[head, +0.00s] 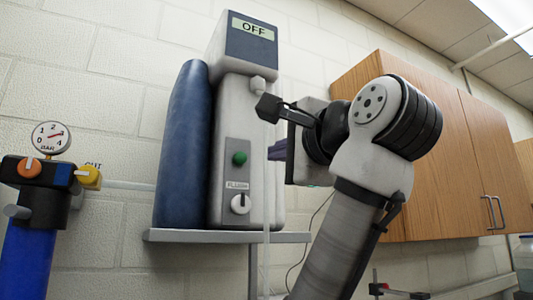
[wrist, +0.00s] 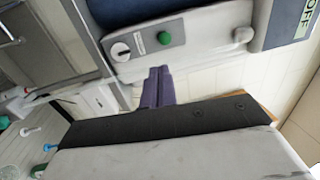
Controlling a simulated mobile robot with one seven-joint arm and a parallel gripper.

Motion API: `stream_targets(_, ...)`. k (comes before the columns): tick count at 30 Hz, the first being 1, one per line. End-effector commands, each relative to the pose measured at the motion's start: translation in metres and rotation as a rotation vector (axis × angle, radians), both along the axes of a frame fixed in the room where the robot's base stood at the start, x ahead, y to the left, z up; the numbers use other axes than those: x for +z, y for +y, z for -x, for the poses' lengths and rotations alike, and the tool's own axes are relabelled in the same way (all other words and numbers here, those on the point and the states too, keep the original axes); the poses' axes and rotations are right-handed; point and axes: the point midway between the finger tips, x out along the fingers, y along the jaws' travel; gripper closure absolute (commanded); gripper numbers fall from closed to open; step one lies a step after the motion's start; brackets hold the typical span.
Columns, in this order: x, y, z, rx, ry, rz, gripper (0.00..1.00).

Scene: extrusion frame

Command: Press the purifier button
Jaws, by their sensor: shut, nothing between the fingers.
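The purifier (head: 228,110) is a pale grey unit on a wall shelf, and its top display (head: 253,28) reads OFF. Its green round button (head: 239,158) sits on a grey front panel above a white knob labelled FLUSH (head: 240,204). My gripper (head: 272,150) is to the right of the button in the head view, its purple fingers partly hidden by my wrist. In the wrist view the shut, empty fingers (wrist: 160,70) point toward the panel. The green button (wrist: 165,38) is just beyond their tips there, with a visible gap, and the knob (wrist: 120,51) is left of it.
A dark blue cylinder (head: 183,145) stands left of the purifier on the shelf (head: 190,236). A blue filter housing with a pressure gauge (head: 51,138) is at far left. Wooden cabinets (head: 455,150) hang behind my arm at right. A thin tube (head: 266,260) hangs before the shelf.

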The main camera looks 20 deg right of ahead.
Motion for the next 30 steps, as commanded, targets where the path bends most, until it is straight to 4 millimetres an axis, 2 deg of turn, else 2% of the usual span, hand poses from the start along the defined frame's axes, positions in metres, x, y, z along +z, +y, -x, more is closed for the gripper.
stream_targets(12, 0.016, 0.005, -0.086, 0.002, 0.004, 0.0, 1.0)
stream_targets(16, 0.019, 0.006, -0.107, 0.002, 0.003, -0.001, 1.0)
stream_targets(22, 0.019, 0.007, -0.124, 0.001, 0.002, 0.0, 1.0)
stream_targets(30, 0.018, 0.007, -0.127, 0.001, 0.0, 0.0, 1.0)
